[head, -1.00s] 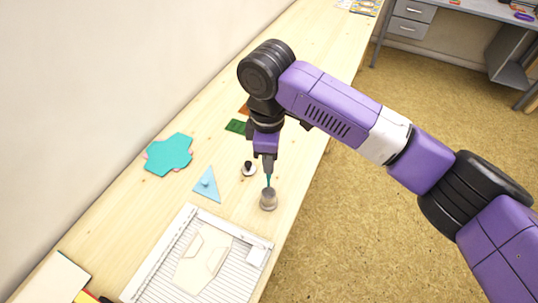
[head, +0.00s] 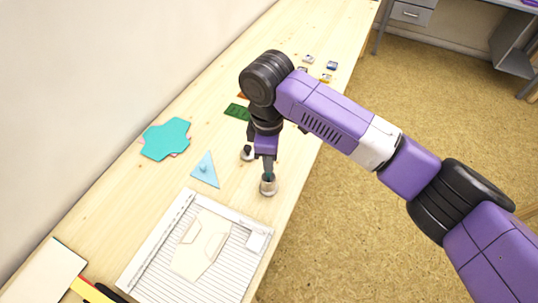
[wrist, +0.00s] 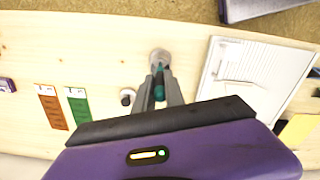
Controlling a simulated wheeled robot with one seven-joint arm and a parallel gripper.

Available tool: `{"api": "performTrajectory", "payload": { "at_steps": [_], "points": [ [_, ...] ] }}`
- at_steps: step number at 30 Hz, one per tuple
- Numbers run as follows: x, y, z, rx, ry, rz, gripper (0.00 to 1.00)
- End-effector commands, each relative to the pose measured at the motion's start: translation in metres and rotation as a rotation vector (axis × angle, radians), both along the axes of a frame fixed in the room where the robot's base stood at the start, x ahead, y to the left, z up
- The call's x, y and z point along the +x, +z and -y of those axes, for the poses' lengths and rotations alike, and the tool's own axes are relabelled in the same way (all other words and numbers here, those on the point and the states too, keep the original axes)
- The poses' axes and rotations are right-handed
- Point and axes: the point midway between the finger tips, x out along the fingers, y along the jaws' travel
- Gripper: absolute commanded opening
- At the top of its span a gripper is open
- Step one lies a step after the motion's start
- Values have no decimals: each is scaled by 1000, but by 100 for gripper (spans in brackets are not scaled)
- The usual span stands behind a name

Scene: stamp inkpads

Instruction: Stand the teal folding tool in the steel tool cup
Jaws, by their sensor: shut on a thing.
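The steel tool cup (head: 268,187) stands upright on the wooden table near its right edge. My gripper (head: 268,170) is directly above the cup, pointing down, with its fingertips close to the rim. The wrist view shows my gripper (wrist: 160,88) shut on the teal folding tool (wrist: 159,84). In the wrist view the steel cup (wrist: 160,56) shows just beyond the fingertips. The tool's lower end appears to be inside the cup's mouth. Whether it touches the cup's bottom is hidden.
A dark-knobbed stamp (head: 247,153) stands close behind left of the cup. A blue triangle (head: 206,170) lies left, a white scoring board (head: 160,255) in front, and teal card (head: 166,139) farther left. Green (head: 238,112) and orange pieces lie behind; small inkpads (head: 326,78) lie far back.

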Motion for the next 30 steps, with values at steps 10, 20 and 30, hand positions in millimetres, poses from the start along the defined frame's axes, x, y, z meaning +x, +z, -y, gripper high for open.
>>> {"api": "performTrajectory", "payload": {
  "at_steps": [10, 20, 30],
  "points": [
    [0, -6, 0, 0, 0, 0, 0],
    [0, -6, 0, 0, 0, 0, 40],
    [0, -1, 0, 1, 0, 1, 40]
  ]
}}
